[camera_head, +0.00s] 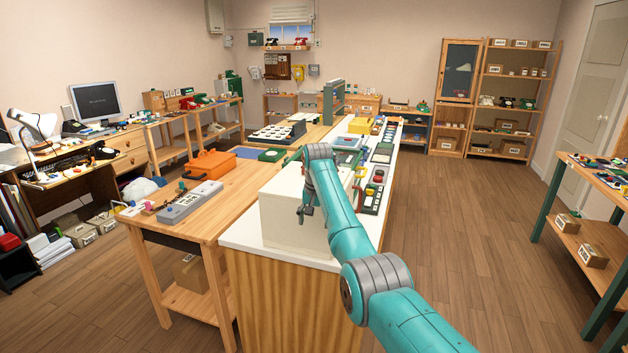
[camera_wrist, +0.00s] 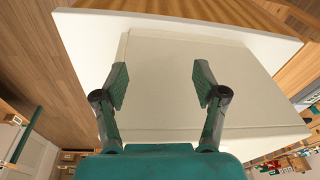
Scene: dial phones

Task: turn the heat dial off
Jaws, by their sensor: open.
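My gripper (camera_wrist: 160,88) is open and empty in the wrist view, its two fingers apart over a pale cream surface. In the head view my gripper (camera_head: 308,212) hangs in front of a cream box (camera_head: 280,210) on the near end of the white counter (camera_head: 243,238). In the wrist view the cream box (camera_wrist: 175,55) lies under the fingers. I cannot pick out a dial marked heat in either view. Several small panels with knobs and buttons (camera_head: 374,188) stand on the counter to the right of the box, too small to read.
A wooden workbench (camera_head: 222,210) with a grey strip device (camera_head: 190,203) and an orange toolbox (camera_head: 209,165) stands left of the counter. A bench with small parts (camera_head: 600,170) stands at the right. The wooden floor between it and the counter is clear.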

